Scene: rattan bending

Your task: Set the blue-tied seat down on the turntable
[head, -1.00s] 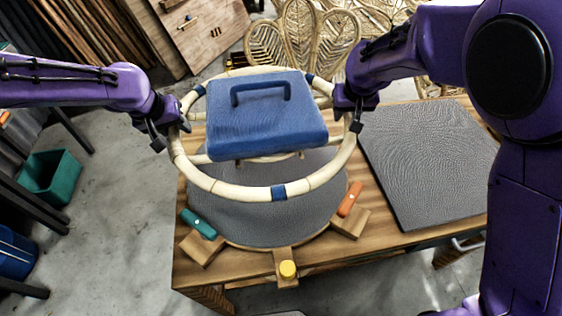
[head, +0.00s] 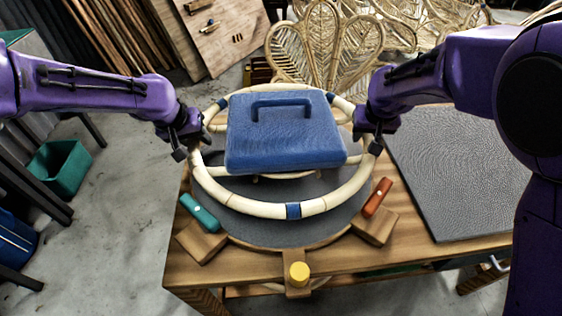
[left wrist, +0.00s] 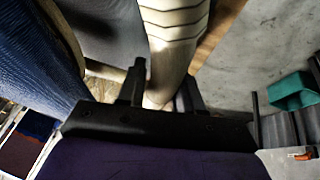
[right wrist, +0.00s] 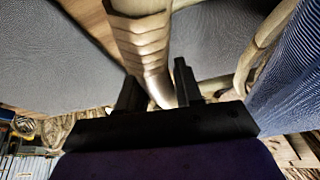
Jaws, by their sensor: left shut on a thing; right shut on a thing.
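The blue-tied seat is a pale rattan ring (head: 250,209) with blue ties (head: 293,211) and a blue cushion-like block with a handle (head: 285,138) in its middle. It is over the round grey turntable (head: 265,228) and looks close to level; whether it touches is hard to tell. My left gripper (head: 192,140) is shut on the ring's left side; the rattan (left wrist: 172,40) passes between its fingers in the left wrist view. My right gripper (head: 372,136) is shut on the ring's right side; the rattan (right wrist: 145,45) shows between its fingers. The turntable's middle is hidden under the seat.
Wooden blocks with a teal clamp (head: 199,212) and a red-orange clamp (head: 377,197) stand at the turntable's front rim, with a yellow knob (head: 299,272) at front centre. A grey mat (head: 462,175) covers the table's right side. Rattan chair backs (head: 335,50) stand behind.

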